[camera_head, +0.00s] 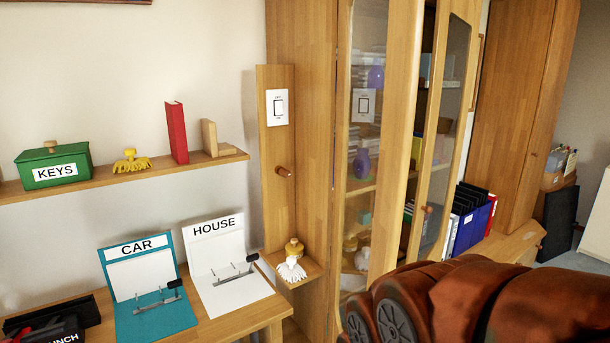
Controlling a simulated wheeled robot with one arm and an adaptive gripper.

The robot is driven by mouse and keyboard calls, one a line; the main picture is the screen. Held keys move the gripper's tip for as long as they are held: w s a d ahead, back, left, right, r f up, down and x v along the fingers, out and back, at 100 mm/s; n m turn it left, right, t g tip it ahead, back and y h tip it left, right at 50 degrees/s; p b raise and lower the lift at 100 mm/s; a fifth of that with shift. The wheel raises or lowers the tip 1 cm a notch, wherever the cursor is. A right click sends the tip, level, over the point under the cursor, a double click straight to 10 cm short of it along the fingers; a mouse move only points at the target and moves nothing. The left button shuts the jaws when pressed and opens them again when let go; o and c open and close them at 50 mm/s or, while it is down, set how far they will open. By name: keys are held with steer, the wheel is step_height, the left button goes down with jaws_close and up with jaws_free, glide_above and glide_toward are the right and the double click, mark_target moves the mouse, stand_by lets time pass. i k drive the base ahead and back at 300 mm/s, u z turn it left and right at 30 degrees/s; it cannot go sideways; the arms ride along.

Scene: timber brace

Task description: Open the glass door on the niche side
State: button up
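The wooden cabinet stands right of centre with two glazed doors in view. The left glass door (366,125) has a tall pane, with books, a purple vase and small items visible behind it. The right glass door (446,120) has an arched top and a small round wooden knob (427,209) on its left stile. It is beside a recess with folders on the right. My reddish-brown arm covers the lower right, hiding the cabinet's lower part. My gripper's fingers do not show.
Folders (468,217) stand on a low wooden surface right of the cabinet, before a tall wardrobe (513,110). At left are a wall shelf (120,181) and a desk with CAR (150,290) and HOUSE (228,262) boards. A small bracket shelf (296,272) holds a brush.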

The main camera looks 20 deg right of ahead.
mark_target(468, 13)
steer(key=z, duration=1.8)
steer(key=k, duration=1.15)
steer(key=z, duration=0.65)
steer(key=i, duration=2)
steer(key=u, duration=1.7)
steer(key=i, duration=0.8)
steer(key=u, duration=0.8)
